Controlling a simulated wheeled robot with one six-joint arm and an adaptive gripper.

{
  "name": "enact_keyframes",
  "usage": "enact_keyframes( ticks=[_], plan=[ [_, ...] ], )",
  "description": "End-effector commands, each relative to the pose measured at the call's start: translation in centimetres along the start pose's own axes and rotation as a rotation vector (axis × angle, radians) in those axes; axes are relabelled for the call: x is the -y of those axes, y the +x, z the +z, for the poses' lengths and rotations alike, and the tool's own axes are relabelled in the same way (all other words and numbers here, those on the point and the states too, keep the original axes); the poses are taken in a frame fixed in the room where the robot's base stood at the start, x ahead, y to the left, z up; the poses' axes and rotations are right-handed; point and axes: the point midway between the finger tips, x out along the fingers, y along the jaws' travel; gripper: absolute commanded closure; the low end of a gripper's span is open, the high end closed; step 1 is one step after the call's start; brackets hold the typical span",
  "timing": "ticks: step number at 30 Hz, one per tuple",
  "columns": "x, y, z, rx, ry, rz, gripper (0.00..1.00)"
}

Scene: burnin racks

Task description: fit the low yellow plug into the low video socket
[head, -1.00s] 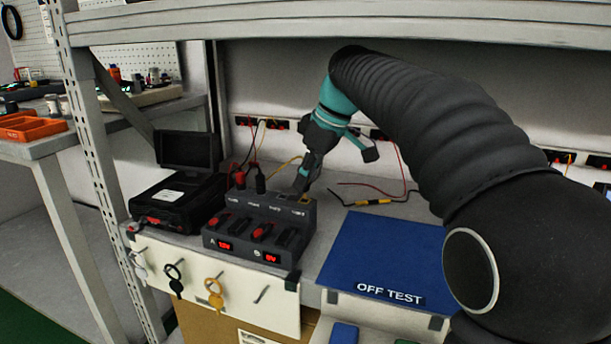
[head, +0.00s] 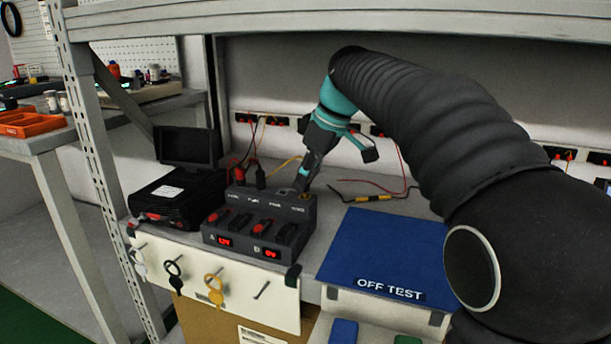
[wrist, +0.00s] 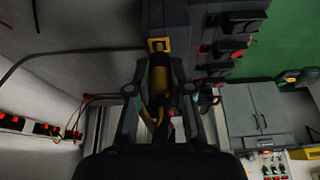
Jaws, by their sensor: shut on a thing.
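My gripper (head: 306,182) is shut on the yellow plug, low over the right rear end of the dark grey test unit (head: 262,207). The yellow plug (wrist: 158,78) sits between my two fingers in the wrist view. Its front end is at or very close to a yellow-rimmed socket (wrist: 159,45) on the unit; I cannot tell whether it has entered. A yellow lead trails from the plug toward the wrist. In the head view my fingers hide the plug, and a small yellow part of the socket (head: 304,196) shows beside them.
Red and black plugs (head: 260,177) stand in the unit's left part. An open black case (head: 178,193) is to its left. A blue OFF TEST mat (head: 385,250) and a yellow inline connector (head: 375,198) lie to the right. Keys hang on the front panel (head: 235,290).

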Motion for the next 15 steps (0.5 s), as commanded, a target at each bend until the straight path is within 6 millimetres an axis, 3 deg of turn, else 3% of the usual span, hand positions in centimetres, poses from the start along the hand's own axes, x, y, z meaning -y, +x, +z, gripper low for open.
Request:
enact_keyframes(
  ticks=[15],
  plan=[
    [0.00, 0.69, 0.29, 0.000, 0.000, 0.000, 1.00]
  ],
)
